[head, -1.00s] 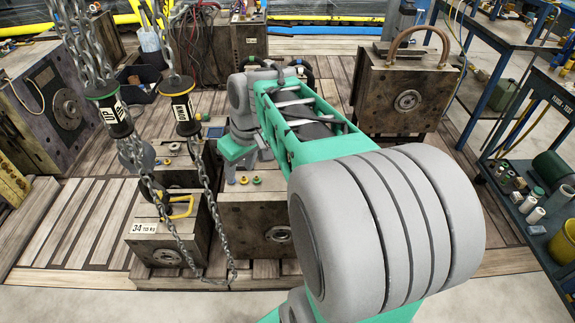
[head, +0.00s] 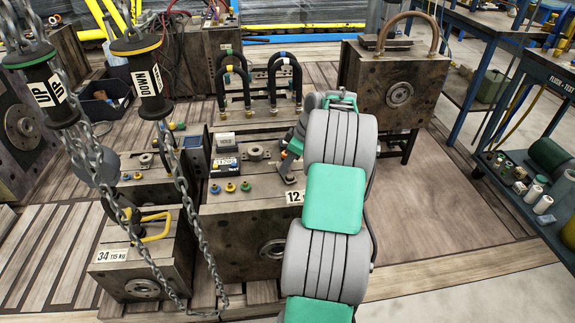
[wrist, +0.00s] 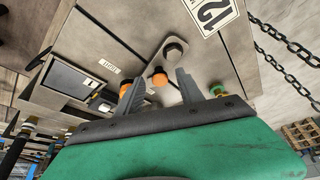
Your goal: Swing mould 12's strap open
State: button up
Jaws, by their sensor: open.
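Mould 12 (head: 235,240) is the steel block at front centre, with its "12" label (head: 294,197) at the top edge; the label also shows in the wrist view (wrist: 213,13). Its strap (wrist: 172,47) is a short grey plate with a rounded end and a dark bolt, lying on the mould's top. My gripper (wrist: 160,74) is open over the mould top. An orange-topped peg (wrist: 158,78) near the strap's closer end appears between the fingers. I cannot tell whether either finger touches it. In the head view my arm mostly hides the gripper.
Chains with UP and DOWN handles (head: 150,82) hang at the left. A 34 mould with a yellow handle (head: 145,255) stands front left. Coloured plugs (head: 230,187) and black hose loops (head: 284,80) stand around mould 12. A larger mould (head: 395,85) is at back right.

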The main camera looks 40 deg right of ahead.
jog(key=shift+c, duration=0.2)
grip_shut()
dwell(0.3)
dwell(0.9)
